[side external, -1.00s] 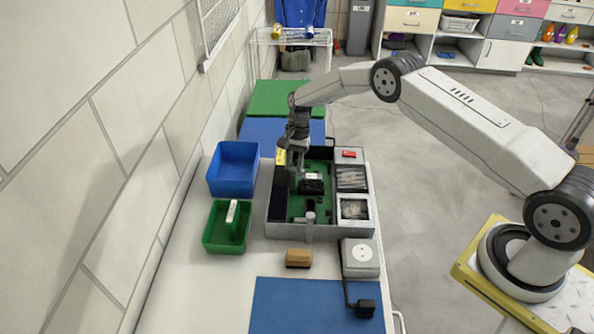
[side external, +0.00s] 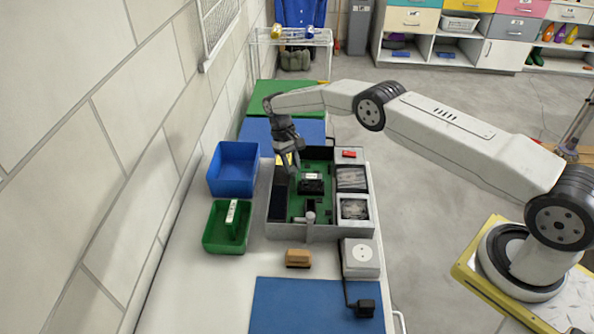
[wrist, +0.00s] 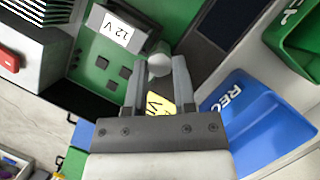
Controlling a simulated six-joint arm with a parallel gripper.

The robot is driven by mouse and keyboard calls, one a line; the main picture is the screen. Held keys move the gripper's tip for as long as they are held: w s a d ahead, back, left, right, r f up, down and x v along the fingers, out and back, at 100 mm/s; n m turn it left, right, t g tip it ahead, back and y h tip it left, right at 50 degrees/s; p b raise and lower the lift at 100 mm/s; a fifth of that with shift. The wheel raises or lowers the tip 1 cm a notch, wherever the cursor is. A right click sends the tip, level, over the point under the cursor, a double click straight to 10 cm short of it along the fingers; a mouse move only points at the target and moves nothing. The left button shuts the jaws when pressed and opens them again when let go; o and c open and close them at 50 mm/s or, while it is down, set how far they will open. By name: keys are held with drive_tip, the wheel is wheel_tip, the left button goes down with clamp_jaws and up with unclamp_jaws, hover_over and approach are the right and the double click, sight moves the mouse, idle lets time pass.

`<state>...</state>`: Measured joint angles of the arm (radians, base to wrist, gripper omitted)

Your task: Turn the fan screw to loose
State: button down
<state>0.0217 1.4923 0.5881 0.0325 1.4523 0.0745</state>
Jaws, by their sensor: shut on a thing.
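The black fan (side external: 311,184) with a white label sits on the green board in the grey box. My gripper (side external: 294,168) is over the left rear part of the box. In the wrist view my gripper (wrist: 159,66) has its two fingers either side of a grey round-headed piece (wrist: 158,63), shut on it at the tips. It lies beside the fan label in this view. I cannot tell for certain that this is the fan screw, or whether it is clear of the board.
The grey box (side external: 300,231) has side compartments with bagged parts and a grey post (side external: 310,217) near its front. A blue bin (side external: 213,181) and a green bin (side external: 211,240) stand to its left. A tan block (side external: 298,258) and a white socket box (side external: 361,257) are in front.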

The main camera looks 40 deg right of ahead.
drive_tip(key=shift+n, duration=0.5)
drive_tip(key=shift+c, duration=2.1)
unclamp_jaws()
drive_tip(key=shift+r, duration=0.1)
drive_tip(key=shift+v, duration=2.65)
wheel_tip(320, 180, up, 6)
drive_tip(key=shift+r, duration=0.25)
